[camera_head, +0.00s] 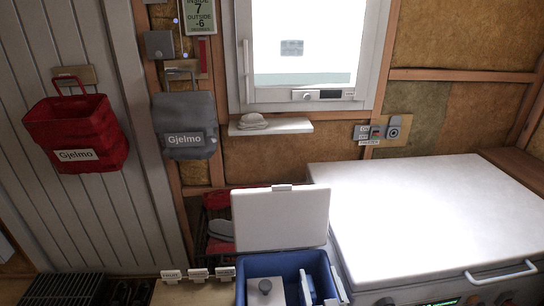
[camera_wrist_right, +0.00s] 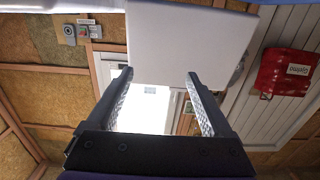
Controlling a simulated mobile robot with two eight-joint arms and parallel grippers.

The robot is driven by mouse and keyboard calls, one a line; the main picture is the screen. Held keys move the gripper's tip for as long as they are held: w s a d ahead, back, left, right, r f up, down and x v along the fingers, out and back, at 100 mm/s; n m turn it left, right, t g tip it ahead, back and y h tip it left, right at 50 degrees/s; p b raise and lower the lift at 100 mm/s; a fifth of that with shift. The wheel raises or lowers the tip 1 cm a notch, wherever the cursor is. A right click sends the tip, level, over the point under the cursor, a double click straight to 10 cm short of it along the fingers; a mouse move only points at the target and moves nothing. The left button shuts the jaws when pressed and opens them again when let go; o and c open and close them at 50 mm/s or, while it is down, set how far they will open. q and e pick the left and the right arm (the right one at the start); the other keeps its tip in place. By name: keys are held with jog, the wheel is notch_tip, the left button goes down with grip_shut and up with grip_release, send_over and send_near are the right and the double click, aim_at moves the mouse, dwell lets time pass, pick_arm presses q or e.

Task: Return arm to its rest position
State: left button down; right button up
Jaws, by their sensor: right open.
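My right gripper (camera_wrist_right: 160,77) shows in the right wrist view with its two ridged fingers spread apart and nothing between them. That view is upside down. A white lid panel (camera_wrist_right: 190,42) fills its upper middle, beyond the fingertips. In the head view I cannot clearly make out the right gripper near the bottom edge. The raised white lid (camera_head: 281,218) stands upright behind a blue cooler box (camera_head: 247,270). My left gripper is in neither view.
A white chest freezer (camera_head: 430,220) takes up the right side. A narrow shelf (camera_head: 290,126) holds a pale folded item under the window (camera_head: 303,40). A red bag (camera_head: 75,130) and a grey bag (camera_head: 185,122) hang at left. Small labelled holders (camera_head: 198,274) stand left of the cooler.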

jog(key=s+d+g+p, duration=0.2)
jog(key=s+g+p, duration=0.4)
jog(key=s+g, duration=0.6)
jog(key=s, duration=0.7)
jog(key=shift+d+r+h, duration=0.25)
jog(key=shift+d+h, duration=0.05)
jog(key=shift+d, duration=0.05)
